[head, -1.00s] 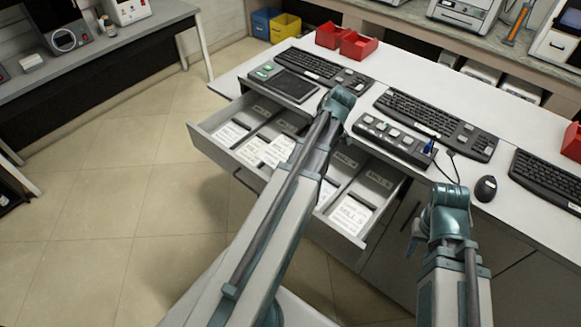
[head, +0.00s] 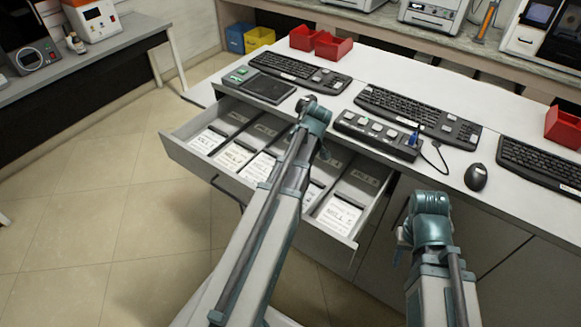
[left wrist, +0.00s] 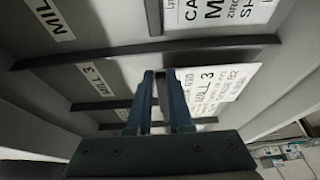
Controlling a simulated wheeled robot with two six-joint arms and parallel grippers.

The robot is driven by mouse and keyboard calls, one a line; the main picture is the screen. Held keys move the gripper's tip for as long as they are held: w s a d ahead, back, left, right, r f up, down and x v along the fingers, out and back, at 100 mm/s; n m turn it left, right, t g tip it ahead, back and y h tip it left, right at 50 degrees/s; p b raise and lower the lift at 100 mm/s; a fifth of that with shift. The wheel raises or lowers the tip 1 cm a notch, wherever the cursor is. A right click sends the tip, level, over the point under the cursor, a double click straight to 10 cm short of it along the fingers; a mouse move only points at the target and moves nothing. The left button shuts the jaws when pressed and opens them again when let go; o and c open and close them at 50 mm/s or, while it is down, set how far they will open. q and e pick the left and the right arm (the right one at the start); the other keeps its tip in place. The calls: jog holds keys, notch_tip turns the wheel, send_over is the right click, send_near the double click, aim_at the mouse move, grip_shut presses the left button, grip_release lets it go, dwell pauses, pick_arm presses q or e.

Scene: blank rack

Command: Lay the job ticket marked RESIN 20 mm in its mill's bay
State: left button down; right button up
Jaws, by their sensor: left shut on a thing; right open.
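The open drawer (head: 190,166) has several bays, each with a MILL label at the back and white tickets in front. My left gripper (left wrist: 162,80) is over the drawer in the left wrist view, its fingers close together. A white ticket reading MILL 3 (left wrist: 215,88) lies tilted at the right finger and passes partly behind it. The grip itself is hidden. A bay label MILL 3 (left wrist: 95,78) is left of the fingers. In the head view my left arm hides the gripper and the middle bays. My right gripper (head: 404,240) is open and empty, right of the drawer.
Above the drawer is a white worktop (head: 345,85) with keyboards (head: 420,118), a button box (head: 375,135), a mouse (head: 476,177) and red bins (head: 320,42). Thin dividers (left wrist: 140,52) separate the bays. The floor left of the drawer is clear.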

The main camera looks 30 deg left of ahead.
pick_arm(q)
jog(key=shift+f+b, duration=0.95)
jog(key=shift+f, duration=0.4)
jog(key=shift+f, duration=0.2)
jog(key=c, duration=0.8)
grip_release()
jog(key=shift+r, duration=0.15)
jog(key=shift+d+r+p, duration=0.1)
jog(key=shift+r+p, duration=0.3)
jog(key=shift+r, duration=0.05)
jog(key=p+v, duration=1)
jog(key=v, duration=0.1)
jog(key=shift+r, duration=0.1)
